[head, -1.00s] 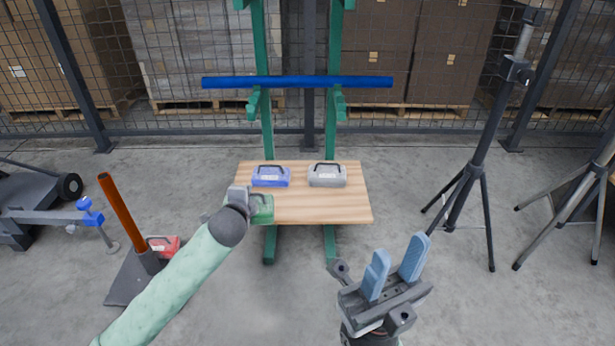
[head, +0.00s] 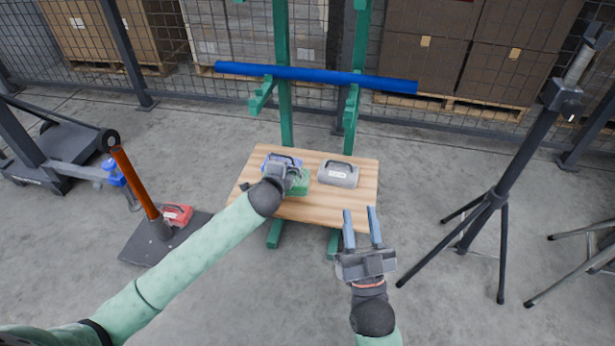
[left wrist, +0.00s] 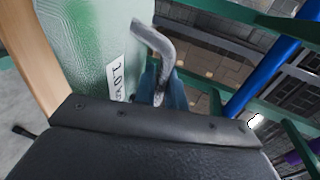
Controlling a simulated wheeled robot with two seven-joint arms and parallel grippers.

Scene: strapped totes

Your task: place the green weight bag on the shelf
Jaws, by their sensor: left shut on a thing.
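The green weight bag (head: 303,184) is over the wooden shelf board (head: 325,211), just in front of the blue bag, partly hidden by my left gripper. My left gripper (head: 292,178) is shut on its handle. The left wrist view shows the bag's green side (left wrist: 95,40), its white label and the grey handle between the blue fingers (left wrist: 160,88). I cannot tell whether the bag touches the board. My right gripper (head: 361,222) is open and empty, near the board's front right corner.
A blue bag (head: 271,163) and a grey bag (head: 339,175) sit on the board. A blue bar (head: 315,77) rests across the green uprights above. A red bag (head: 177,214) lies by an orange post (head: 134,182) at left. A black tripod (head: 505,180) stands at right.

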